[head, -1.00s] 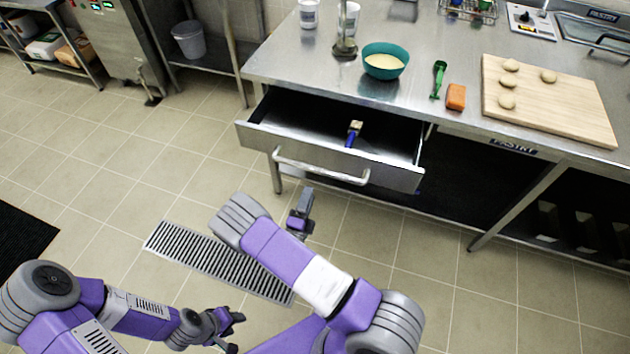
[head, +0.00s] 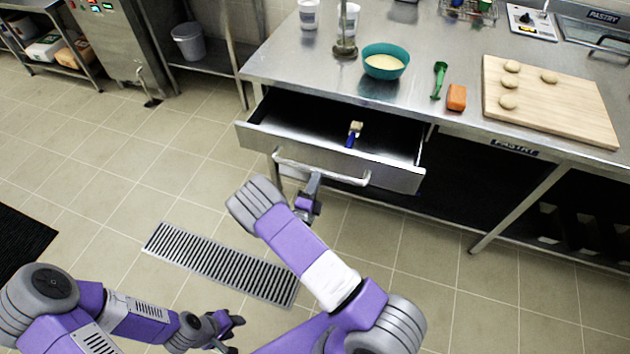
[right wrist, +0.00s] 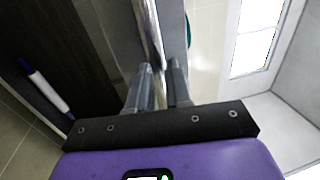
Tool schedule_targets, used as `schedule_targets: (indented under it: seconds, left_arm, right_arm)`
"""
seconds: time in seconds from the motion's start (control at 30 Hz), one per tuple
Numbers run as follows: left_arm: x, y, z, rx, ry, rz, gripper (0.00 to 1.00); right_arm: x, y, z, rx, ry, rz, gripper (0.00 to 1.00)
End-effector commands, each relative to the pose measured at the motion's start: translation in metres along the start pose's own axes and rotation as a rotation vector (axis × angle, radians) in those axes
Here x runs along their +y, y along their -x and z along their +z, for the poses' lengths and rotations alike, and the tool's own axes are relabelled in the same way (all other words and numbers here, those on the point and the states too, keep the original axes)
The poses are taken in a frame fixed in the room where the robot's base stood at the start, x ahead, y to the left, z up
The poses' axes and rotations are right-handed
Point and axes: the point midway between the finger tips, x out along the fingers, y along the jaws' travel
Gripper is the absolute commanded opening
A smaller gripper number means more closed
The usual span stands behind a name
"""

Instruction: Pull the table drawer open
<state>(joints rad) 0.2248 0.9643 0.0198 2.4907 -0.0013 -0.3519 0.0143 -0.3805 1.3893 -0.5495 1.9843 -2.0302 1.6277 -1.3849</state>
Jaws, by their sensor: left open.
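The table drawer (head: 395,176) stands part open under the steel table, with a clear gap behind its front. Its pale bar handle (head: 345,178) runs across the front. My right gripper (head: 314,184) is at the left part of the handle; its tips are partly hard to make out in the head view. In the right wrist view its two fingers (right wrist: 160,82) are apart, with a thin shiny bar edge running between and beyond their tips. Contact with it cannot be told. My left gripper (head: 232,330) is open, low over the floor, away from the drawer.
A blue-handled brush (head: 353,134) lies in the drawer. On the table (head: 430,45) are a teal bowl (head: 385,62), a green tool (head: 438,80), an orange block (head: 456,97) and a board (head: 560,110) with dough pieces. The floor before the drawer is clear, with a grate (head: 220,265).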

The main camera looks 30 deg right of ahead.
Motion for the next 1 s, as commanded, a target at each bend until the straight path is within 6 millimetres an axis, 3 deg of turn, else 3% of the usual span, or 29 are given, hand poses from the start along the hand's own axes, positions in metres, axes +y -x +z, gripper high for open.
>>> schedule_targets:
  seconds: [0.07, 1.0]
  left_arm:
    - [0.0001, 0.0002, 0.0000, 0.000, 0.000, 0.000, 0.43]
    - [0.0001, 0.0001, 0.0000, 0.000, 0.000, 0.000, 0.43]
  right_arm:
    - [-0.0034, -0.0017, 0.0001, 0.001, -0.002, -0.012, 0.00]
    - [-0.0024, -0.0011, 0.0001, 0.001, -0.001, -0.008, 0.00]
